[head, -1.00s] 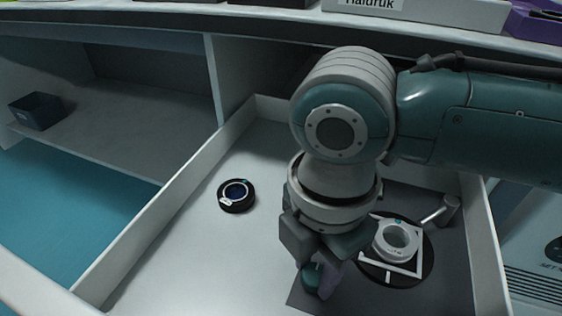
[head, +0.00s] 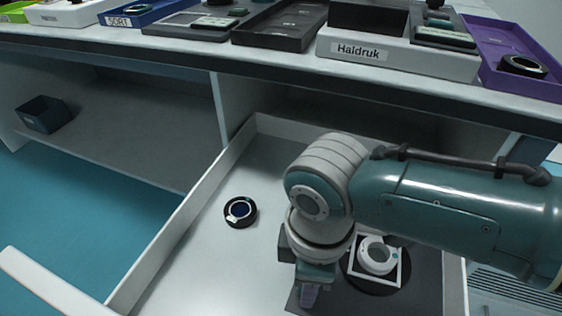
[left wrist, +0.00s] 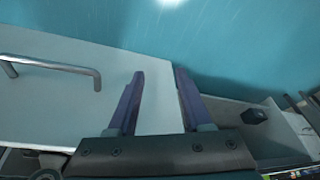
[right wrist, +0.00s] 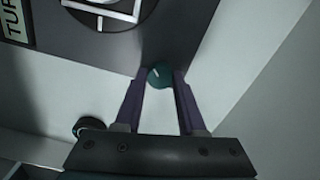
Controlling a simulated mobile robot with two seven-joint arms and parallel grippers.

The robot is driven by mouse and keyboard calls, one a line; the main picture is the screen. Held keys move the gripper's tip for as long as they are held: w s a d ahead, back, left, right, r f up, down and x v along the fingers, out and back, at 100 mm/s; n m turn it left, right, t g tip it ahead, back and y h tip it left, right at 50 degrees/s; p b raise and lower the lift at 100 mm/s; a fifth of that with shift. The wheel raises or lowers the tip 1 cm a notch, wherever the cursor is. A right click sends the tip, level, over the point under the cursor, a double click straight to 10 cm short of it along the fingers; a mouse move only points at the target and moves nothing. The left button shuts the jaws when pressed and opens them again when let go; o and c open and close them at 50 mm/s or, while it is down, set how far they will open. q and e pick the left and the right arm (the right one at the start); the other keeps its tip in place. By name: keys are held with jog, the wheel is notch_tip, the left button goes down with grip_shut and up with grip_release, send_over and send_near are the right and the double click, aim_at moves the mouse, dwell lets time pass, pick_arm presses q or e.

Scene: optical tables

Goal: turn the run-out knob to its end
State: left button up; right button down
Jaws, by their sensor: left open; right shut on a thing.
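The run-out knob (right wrist: 160,76) is a small teal round knob with a short white mark, at the edge of a dark plate (right wrist: 190,25). My right gripper (right wrist: 158,82) is shut on it, with a purple finger on each side. In the head view my right gripper (head: 309,292) points down at the left part of the plate and hides the knob. On the plate, a white ring (head: 377,256) sits in a white square frame on a black disc. My left gripper (left wrist: 157,78) is open and empty, beside a drawer front with a metal handle.
The plate lies in an open pale drawer (head: 190,225). A loose black ring with a dark blue centre (head: 240,212) lies left of my right gripper. Above stands a bench with trays, one labelled Haldruk (head: 390,58). A dark bin (head: 44,114) is on a shelf at left.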

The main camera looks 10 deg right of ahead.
jog(key=m+p, duration=0.1)
jog(key=m, duration=0.2)
jog(key=shift+r+m+p, duration=0.1)
jog(key=shift+m+p, duration=0.2)
jog(key=shift+m, duration=0.1)
jog(key=m+p, duration=0.1)
jog(key=m, duration=0.2)
jog(key=shift+m, duration=0.3)
jog(key=m, duration=0.3)
jog(key=shift+m+p, duration=0.4)
jog(key=m, duration=1)
jog(key=shift+m+p, duration=0.4)
jog(key=m, duration=0.4)
jog(key=shift+m, duration=0.3)
